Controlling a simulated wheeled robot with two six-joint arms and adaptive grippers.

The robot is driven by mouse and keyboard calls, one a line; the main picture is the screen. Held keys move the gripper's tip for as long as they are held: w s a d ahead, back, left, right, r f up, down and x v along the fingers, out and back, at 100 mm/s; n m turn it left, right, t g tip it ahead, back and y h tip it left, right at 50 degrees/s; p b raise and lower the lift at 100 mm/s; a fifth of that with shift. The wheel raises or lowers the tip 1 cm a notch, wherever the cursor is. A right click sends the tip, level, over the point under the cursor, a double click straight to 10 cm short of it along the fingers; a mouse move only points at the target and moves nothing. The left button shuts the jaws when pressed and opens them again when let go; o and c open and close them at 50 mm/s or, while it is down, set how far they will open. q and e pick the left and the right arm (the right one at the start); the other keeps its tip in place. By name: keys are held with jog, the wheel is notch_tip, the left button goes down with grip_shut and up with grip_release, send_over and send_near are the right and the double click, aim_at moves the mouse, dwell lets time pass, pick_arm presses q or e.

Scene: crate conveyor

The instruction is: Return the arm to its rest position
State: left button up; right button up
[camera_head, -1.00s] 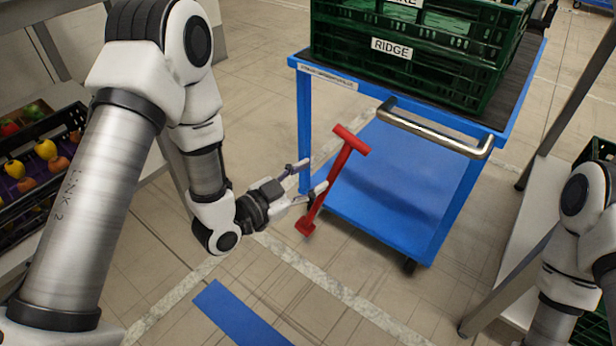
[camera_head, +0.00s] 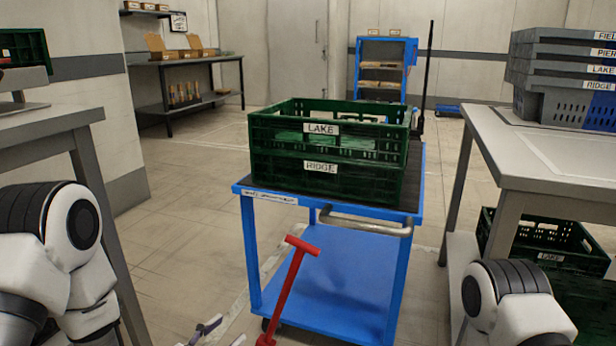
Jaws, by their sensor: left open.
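My left arm (camera_head: 55,255) comes in at the lower left. Only the fingertips of my left gripper (camera_head: 228,331) show at the bottom edge, apart and with nothing between them. They are just left of the lower end of a red T-shaped handle (camera_head: 288,290), which stands tilted in front of the blue cart (camera_head: 330,270). I cannot tell whether they touch it. My right arm (camera_head: 510,300) shows at the lower right; its gripper is out of view.
Green crates labelled LAKE and RIDGE (camera_head: 320,178) are stacked on the cart. A table (camera_head: 560,160) with grey crates (camera_head: 560,75) stands right, with green crates (camera_head: 545,235) below. A counter (camera_head: 50,120) stands left. Floor (camera_head: 180,235) is open left of the cart.

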pick_arm(q)
jog(key=s+a+f+n+g+y+p, duration=0.1)
jog(key=s+f+n+g+y+p, duration=0.15)
jog(key=s+f, duration=0.35)
jog(key=s+a+f+n+g+y+p, duration=0.15)
jog(key=s+f+g, duration=0.25)
jog(key=f, duration=0.5)
jog(key=s+a+f+n+g+y, duration=0.2)
jog(key=s+a+f+n+g, duration=0.15)
jog(key=s, duration=0.55)
jog(key=s+a+f+n+g+y, duration=0.25)
jog(key=s+g, duration=0.25)
jog(key=s, duration=0.3)
notch_tip(320, 180, up, 37)
jog(key=p, duration=3.8)
jog(key=shift+s+a+p, duration=0.15)
jog(key=shift+a+p, duration=0.05)
jog(key=shift+p, duration=0.1)
